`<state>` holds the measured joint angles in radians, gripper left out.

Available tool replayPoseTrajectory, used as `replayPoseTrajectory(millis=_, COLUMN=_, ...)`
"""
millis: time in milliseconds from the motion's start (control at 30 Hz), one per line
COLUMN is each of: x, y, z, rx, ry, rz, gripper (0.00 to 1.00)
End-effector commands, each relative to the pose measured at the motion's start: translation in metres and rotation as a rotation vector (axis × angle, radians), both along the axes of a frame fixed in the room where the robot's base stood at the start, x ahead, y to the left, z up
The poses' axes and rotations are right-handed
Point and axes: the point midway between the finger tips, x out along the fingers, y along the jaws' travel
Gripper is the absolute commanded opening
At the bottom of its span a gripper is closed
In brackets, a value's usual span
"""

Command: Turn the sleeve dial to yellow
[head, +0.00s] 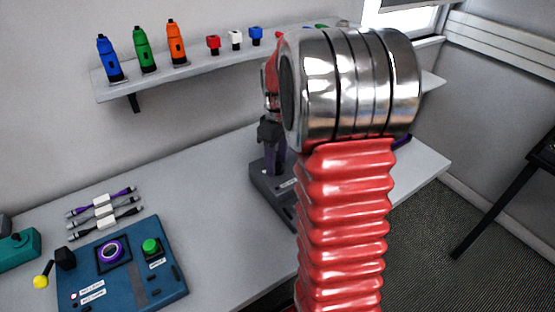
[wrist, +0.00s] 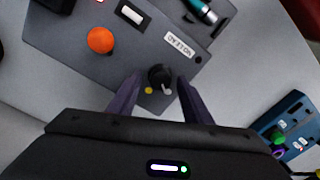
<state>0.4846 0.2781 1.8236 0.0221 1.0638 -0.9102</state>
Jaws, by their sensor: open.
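The sleeve dial seems to be the small black round knob (wrist: 160,76) on a dark grey panel (wrist: 75,55) in the wrist view. A yellow dot (wrist: 148,90) and a pale mark (wrist: 167,91) show at its near edge. I cannot tell whether the pale mark is a pointer or another dot. My gripper (wrist: 157,79) is open, with one purple finger on each side of the knob; contact is not clear. In the head view my gripper (head: 272,157) points down over the same panel (head: 263,187), and the knob is hidden.
An orange button (wrist: 100,40) and an upside-down label (wrist: 180,44) are on the panel. A teal cylinder (wrist: 201,11) lies at its far edge. A blue box (head: 165,278) with a green button stands left on the table. Several cables (head: 103,209) lie behind it.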

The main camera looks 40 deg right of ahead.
Motion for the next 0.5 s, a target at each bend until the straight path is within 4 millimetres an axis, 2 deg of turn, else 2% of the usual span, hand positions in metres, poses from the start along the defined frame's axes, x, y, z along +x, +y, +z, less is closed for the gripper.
replayPoseTrajectory(millis=267, x=0.0001, y=0.0003, z=-0.0009, rx=0.000, ry=0.000, rz=0.000, gripper=0.45)
replayPoseTrajectory(millis=500, x=0.0000, y=0.0005, z=-0.0008, rx=0.000, ry=0.000, rz=0.001, gripper=0.28)
